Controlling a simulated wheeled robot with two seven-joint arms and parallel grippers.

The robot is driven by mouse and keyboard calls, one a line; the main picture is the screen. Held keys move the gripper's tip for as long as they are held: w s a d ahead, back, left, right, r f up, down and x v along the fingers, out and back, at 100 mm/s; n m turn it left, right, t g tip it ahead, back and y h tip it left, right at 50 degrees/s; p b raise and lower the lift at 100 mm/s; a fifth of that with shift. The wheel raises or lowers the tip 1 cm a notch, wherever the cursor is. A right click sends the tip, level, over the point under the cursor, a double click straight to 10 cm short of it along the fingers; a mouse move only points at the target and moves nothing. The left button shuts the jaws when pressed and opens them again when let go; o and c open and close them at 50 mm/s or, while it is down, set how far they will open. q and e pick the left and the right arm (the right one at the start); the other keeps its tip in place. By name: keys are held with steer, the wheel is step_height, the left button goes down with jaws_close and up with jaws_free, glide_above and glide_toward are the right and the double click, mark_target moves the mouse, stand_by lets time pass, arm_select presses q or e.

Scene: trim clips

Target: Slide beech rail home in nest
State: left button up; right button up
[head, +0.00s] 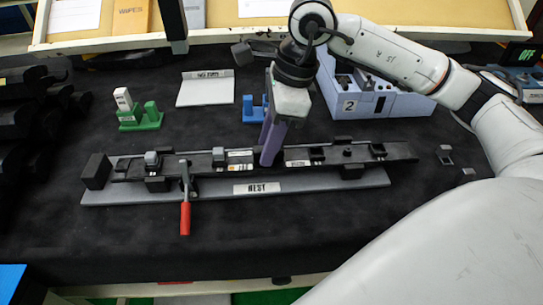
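A long dark rail (335,155) lies along the grey nest plate (320,182), which carries a label reading NEST. No beech-coloured rail shows. Small clips and blocks sit along the rail, and its right end reaches past the plate's right end. A black block (96,171) stands at the left end, close to the rail; I cannot tell whether they touch. My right gripper (269,160) points down with its purple fingers at the middle of the rail. The fingers overlap from this side, so their gap and any grip are hidden. My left gripper is not in view.
A toggle clamp with a red handle (185,218) stands at the plate's front left. Behind are a green block holder (140,121), a white sheet (206,90), a blue holder (252,111) and a pale bin marked 2 (405,105). The black mat in front is mostly clear.

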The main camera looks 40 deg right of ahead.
steer(key=shift+s+a+f, duration=0.25)
steer(key=shift+s+f, duration=0.1)
steer(key=shift+f, duration=0.1)
steer(key=v, duration=0.5)
steer(key=w+v, duration=0.1)
steer(key=v, duration=0.2)
steer(key=shift+s+d+r, duration=0.1)
steer(key=shift+d+r, duration=0.05)
steer(key=shift+r, duration=0.05)
